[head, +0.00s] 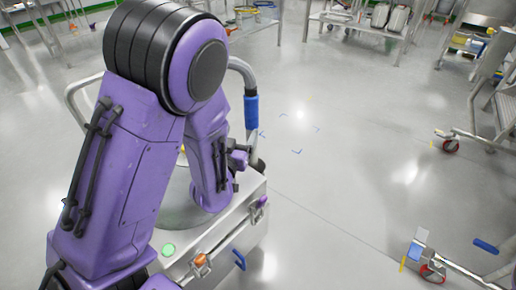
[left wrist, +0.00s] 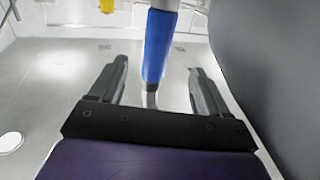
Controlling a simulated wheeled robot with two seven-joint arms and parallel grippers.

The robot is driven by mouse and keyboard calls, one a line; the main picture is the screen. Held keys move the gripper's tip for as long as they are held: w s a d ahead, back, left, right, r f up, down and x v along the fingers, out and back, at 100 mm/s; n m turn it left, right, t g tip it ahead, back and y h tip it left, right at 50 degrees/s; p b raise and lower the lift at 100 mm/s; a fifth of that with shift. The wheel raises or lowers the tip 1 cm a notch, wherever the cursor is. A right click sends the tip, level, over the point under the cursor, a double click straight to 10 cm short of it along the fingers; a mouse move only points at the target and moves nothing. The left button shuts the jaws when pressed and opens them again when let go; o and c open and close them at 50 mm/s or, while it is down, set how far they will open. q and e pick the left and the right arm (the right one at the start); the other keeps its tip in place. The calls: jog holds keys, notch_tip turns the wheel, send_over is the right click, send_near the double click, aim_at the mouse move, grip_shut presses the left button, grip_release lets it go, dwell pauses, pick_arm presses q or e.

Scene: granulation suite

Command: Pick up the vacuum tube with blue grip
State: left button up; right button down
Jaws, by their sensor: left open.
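The vacuum tube is a curved metal pipe with a blue grip (head: 251,112), standing roughly upright beyond my left arm in the head view. My left gripper (head: 240,158) is below and slightly left of the blue grip, partly hidden by my own arm. In the left wrist view, the fingers of my left gripper (left wrist: 158,68) are spread apart and open. The blue grip (left wrist: 158,45) shows between the fingertips, with gaps on both sides; I cannot tell how deep it lies between them. My right gripper is not in view.
A metal machine housing (head: 235,220) with an orange knob (head: 200,260) and a green button (head: 168,249) lies under my left arm. The floor in the middle is clear.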

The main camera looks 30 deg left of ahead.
aim_at(249, 116)
pick_arm(q)
jog(key=x, duration=0.7)
jog(key=b+x, duration=0.1)
jog(key=x, duration=0.3)
jog(key=shift+d+r, duration=0.15)
jog(key=shift+r, duration=0.3)
jog(key=c, duration=1)
